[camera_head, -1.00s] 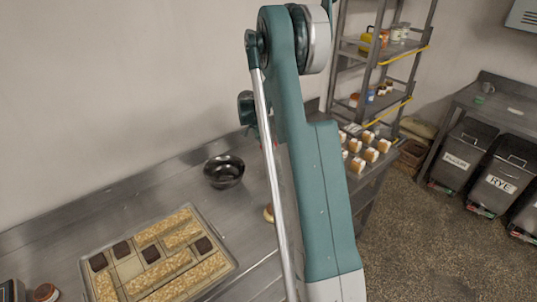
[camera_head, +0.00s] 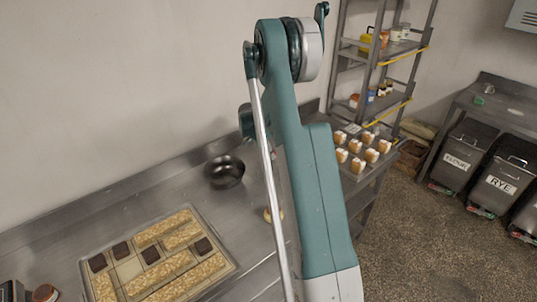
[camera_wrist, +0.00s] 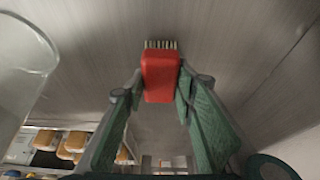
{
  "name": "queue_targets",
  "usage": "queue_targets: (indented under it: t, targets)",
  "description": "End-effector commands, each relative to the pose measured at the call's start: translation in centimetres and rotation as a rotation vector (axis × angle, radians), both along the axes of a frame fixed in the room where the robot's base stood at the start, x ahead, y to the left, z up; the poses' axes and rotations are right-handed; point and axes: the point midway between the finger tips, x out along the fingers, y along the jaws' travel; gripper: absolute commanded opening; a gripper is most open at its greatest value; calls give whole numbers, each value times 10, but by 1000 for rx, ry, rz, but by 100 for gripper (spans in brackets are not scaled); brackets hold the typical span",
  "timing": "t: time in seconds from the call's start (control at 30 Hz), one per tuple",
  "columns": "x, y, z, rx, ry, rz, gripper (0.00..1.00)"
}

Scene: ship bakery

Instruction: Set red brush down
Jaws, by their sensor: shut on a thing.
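The red brush (camera_wrist: 160,78) is between the fingers of my gripper (camera_wrist: 158,92) in the wrist view. Its red block is gripped from both sides, and its pale bristles point toward the top of the picture. A grey metal surface (camera_wrist: 95,60) lies behind it. I cannot tell whether the brush touches that surface. In the head view my arm covers the middle of the picture, and neither the gripper nor the brush can be made out.
In the head view, a dark bowl (camera_head: 224,172) stands on the metal counter (camera_head: 60,222) left of my arm. A board (camera_head: 134,270) with bars and dark squares lies nearer. Small loaves (camera_head: 370,155) sit right of my arm. In the wrist view, a clear vessel (camera_wrist: 22,70) is at left.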

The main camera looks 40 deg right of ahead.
Motion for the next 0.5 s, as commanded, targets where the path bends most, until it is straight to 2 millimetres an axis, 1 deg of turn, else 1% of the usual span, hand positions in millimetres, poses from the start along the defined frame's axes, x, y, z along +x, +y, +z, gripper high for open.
queue_targets:
  t: [0.27, 0.47, 0.5]
  targets:
    - [0, 0, -1, 0, 0, 0, 15]
    - [0, 0, -5, 0, 0, 0, 15]
    - [0, 0, -4, 0, 0, 0, 33]
